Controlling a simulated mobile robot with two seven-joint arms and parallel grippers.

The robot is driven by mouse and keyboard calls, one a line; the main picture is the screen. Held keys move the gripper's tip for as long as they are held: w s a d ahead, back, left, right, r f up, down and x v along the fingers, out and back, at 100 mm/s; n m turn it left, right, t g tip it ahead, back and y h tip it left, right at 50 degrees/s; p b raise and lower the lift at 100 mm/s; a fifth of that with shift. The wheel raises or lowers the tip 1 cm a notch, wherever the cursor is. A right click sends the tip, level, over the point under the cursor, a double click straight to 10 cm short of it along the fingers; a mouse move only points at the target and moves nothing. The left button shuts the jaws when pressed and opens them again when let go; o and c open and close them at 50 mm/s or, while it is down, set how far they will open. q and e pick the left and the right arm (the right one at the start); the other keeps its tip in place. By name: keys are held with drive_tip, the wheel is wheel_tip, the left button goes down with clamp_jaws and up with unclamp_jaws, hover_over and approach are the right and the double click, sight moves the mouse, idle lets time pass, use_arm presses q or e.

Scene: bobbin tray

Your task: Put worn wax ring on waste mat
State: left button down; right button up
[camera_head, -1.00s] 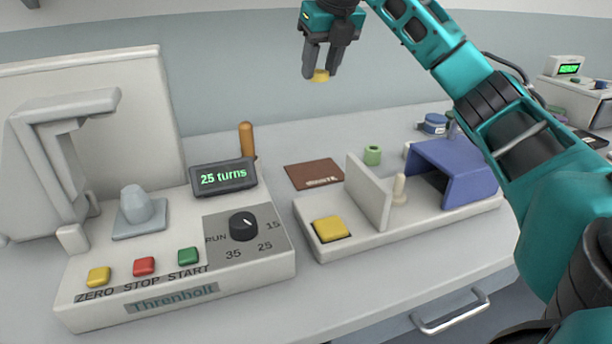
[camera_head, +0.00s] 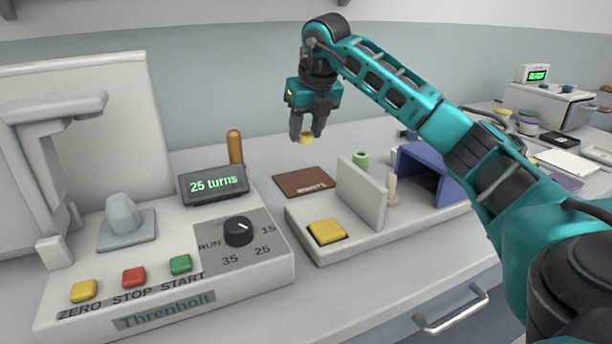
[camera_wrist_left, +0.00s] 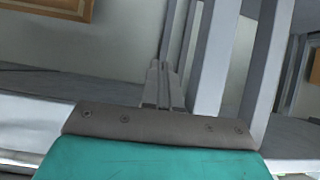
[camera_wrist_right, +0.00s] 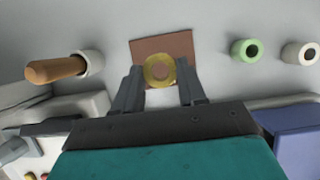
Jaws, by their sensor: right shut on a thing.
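The worn wax ring (camera_head: 306,138) is yellow and held between the fingertips of my right gripper (camera_head: 308,132), above the bench. In the right wrist view the ring (camera_wrist_right: 159,70) sits between the two fingers, overlapping the lower part of the brown mat beyond it. The brown waste mat (camera_head: 304,182) lies flat on the bench, below the gripper in the head view, with lettering along its near edge. My left gripper (camera_wrist_left: 166,82) shows only in the left wrist view, its fingers close together with nothing seen between them.
A winding machine (camera_head: 150,290) with a "25 turns" display (camera_head: 213,184) stands at left. A wooden handle (camera_head: 235,146) rises behind it. Right of the mat are a grey base with a yellow button (camera_head: 326,231), an upright plate (camera_head: 361,194), a green ring (camera_head: 361,157) and a blue cover (camera_head: 440,170).

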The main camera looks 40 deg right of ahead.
sight(303, 179)
wheel_tip(303, 179, down, 9)
drive_tip(key=shift+b, duration=0.9)
drive_tip(key=shift+f, duration=0.15)
drive_tip(key=o, duration=1)
